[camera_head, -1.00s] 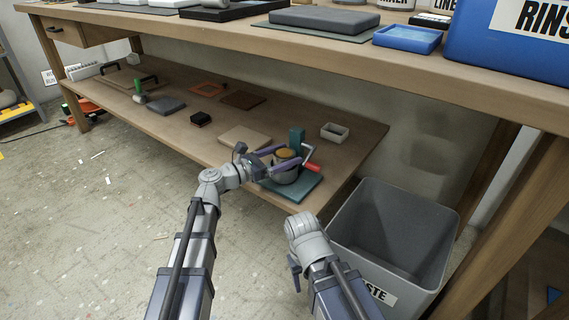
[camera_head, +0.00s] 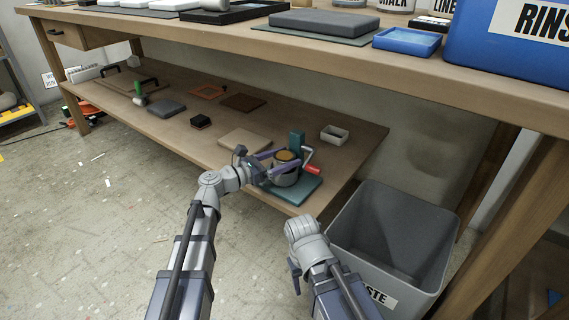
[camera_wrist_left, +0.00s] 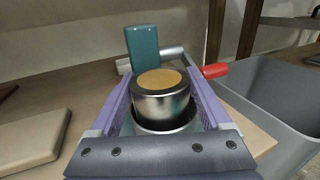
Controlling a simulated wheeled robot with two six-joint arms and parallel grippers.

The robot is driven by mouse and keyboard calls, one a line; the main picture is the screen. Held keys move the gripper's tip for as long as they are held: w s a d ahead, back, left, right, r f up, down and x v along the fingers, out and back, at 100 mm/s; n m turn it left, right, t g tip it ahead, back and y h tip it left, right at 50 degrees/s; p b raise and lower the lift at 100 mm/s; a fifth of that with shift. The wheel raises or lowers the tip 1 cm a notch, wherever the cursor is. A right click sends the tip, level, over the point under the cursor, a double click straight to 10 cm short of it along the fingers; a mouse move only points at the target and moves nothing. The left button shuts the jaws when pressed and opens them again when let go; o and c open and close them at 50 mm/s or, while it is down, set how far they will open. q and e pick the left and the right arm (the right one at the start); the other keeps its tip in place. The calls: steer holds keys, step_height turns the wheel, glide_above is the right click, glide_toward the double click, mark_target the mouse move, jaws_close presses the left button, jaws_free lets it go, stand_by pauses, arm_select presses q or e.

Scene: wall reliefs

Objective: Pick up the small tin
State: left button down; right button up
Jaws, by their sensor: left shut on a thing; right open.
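The small tin (camera_head: 286,156) is a short metal cylinder with a dark rim and an orange-tan top. It shows upright in the left wrist view (camera_wrist_left: 161,98), between the purple fingers of my left gripper (camera_head: 284,163), which is shut on it. Below the tin is a wider shiny metal round part (camera_wrist_left: 165,125); whether they touch cannot be told. It belongs to a teal device (camera_head: 309,189) with an upright post and a red-handled crank (camera_head: 313,170). My right gripper (camera_head: 294,271) is low near the bin, open, empty and mostly hidden by its wrist.
The device stands at the right end of a low wooden shelf (camera_head: 225,171). A grey waste bin (camera_head: 385,290) stands to the right. The tabletop (camera_head: 320,52) overhangs the shelf.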

mark_target(284, 155)
arm_select(q)
steer(key=shift+r, duration=0.1)
step_height(284, 155, up, 18)
steer(key=p, duration=1.8)
steer(key=shift+a, duration=0.1)
